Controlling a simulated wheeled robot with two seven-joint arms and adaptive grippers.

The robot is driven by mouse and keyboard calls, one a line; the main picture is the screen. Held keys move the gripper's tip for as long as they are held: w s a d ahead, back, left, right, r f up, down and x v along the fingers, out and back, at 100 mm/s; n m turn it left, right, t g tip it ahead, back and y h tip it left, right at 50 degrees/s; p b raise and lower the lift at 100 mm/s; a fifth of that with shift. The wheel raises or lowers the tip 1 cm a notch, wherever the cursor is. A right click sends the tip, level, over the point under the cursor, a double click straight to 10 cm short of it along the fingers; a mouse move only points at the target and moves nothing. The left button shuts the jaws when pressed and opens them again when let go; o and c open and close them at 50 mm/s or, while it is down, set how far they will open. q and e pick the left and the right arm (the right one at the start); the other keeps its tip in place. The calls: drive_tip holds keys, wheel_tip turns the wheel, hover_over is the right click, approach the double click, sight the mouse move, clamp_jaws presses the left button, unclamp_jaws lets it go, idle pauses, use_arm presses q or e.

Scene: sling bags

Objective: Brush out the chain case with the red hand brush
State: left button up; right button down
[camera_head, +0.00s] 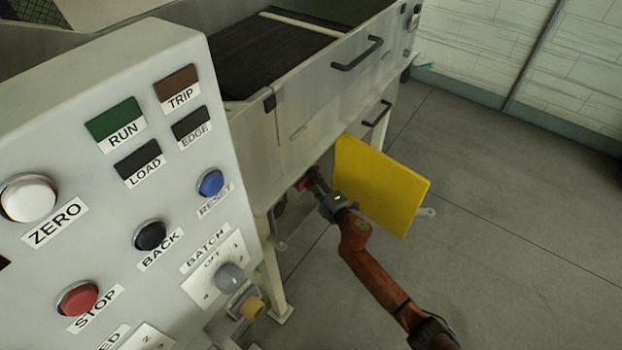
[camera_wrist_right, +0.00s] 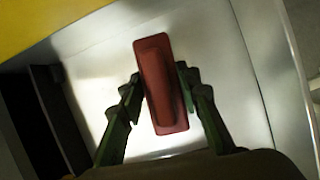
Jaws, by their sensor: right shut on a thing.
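The red hand brush (camera_wrist_right: 163,85) is between the green fingers of my right gripper (camera_wrist_right: 160,95), which is shut on it. In the right wrist view the brush is in front of a pale metal surface (camera_wrist_right: 95,55), which looks like the inside of the chain case. In the head view my right gripper (camera_head: 318,188) is at the opening beside the yellow door (camera_head: 385,185), and a bit of red shows at its tip. The door stands open. The brush's bristles are hidden, so I cannot tell whether they touch the metal. My left gripper is not in view.
A grey control panel (camera_head: 75,150) with labelled buttons fills the left of the head view. The machine's side has dark handles (camera_head: 357,53) above the door. A dark slotted part (camera_wrist_right: 60,120) stands at the left in the wrist view. The floor (camera_head: 520,240) at the right is clear.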

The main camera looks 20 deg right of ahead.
sight(310, 180)
drive_tip(key=shift+s+a+f+b, duration=0.1)
drive_tip(key=shift+a+f+b, duration=0.1)
drive_tip(key=shift+f+b, duration=1.4)
drive_tip(key=shift+s+a+f+p, duration=0.15)
drive_tip(key=shift+s+a+p, duration=0.3)
drive_tip(key=shift+p, duration=0.25)
drive_tip(key=shift+d+r+p, duration=0.1)
drive_tip(key=shift+r+p, duration=1.55)
drive_tip(key=shift+r, duration=0.3)
drive_tip(key=shift+w+r+p, duration=0.15)
drive_tip(key=shift+r+p, duration=1.75)
drive_tip(key=shift+r, duration=0.4)
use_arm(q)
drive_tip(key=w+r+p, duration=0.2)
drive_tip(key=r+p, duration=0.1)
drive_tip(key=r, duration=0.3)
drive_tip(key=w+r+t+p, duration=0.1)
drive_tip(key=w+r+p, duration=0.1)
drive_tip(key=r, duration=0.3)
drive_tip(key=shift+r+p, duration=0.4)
use_arm(e)
wheel_tip(310, 180, up, 7)
drive_tip(key=shift+f, duration=0.15)
